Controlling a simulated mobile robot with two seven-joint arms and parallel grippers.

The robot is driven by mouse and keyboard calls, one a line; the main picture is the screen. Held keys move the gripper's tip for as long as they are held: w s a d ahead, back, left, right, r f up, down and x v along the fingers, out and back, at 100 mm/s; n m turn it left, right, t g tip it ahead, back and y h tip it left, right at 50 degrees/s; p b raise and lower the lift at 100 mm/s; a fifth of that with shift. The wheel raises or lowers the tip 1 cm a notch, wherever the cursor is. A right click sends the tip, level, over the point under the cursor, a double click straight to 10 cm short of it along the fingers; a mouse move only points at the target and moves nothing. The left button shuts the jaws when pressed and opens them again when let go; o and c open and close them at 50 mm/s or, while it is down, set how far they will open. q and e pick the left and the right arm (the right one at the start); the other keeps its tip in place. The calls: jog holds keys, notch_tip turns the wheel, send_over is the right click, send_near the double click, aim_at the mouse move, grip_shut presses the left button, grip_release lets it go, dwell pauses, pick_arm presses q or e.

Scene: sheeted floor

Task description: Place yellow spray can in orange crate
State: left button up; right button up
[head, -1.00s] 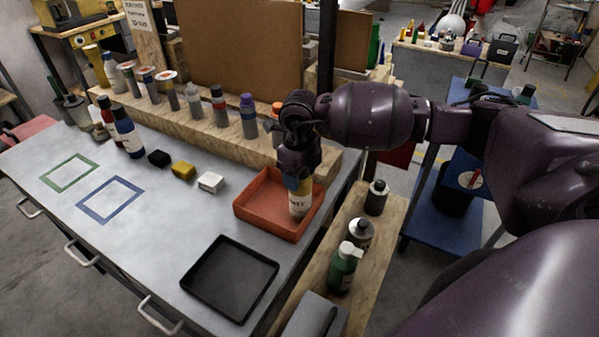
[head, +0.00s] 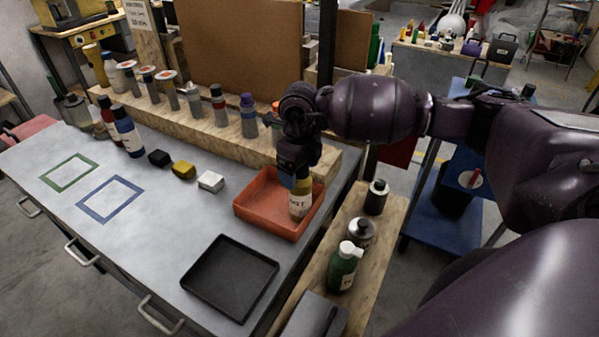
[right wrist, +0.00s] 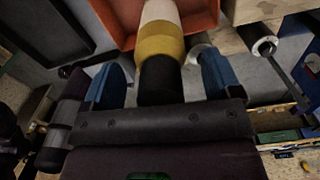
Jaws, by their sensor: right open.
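The yellow spray can (head: 299,206), with a pale label, stands about upright inside the orange crate (head: 258,221), toward its right side. In the right wrist view the can (right wrist: 160,43) shows white, yellow and black bands, with the orange crate (right wrist: 205,22) around its far end. My right gripper (head: 298,183) is over the crate at the can's top. In the right wrist view its blue fingers (right wrist: 164,72) are spread on both sides of the can, with gaps showing. The can's top is partly hidden in the head view. My left gripper is not in view.
A black tray (head: 231,277) lies in front of the crate. Black, yellow and white blocks (head: 210,181) sit to its left. Several bottles and cans stand on the wooden ledge (head: 200,126) behind. A green bottle (head: 342,268) and two cans stand on the plank at right.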

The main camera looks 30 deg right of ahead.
notch_tip(320, 180, up, 11)
jog(key=shift+f+b, duration=0.15)
jog(key=shift+b, duration=0.2)
dwell(0.5)
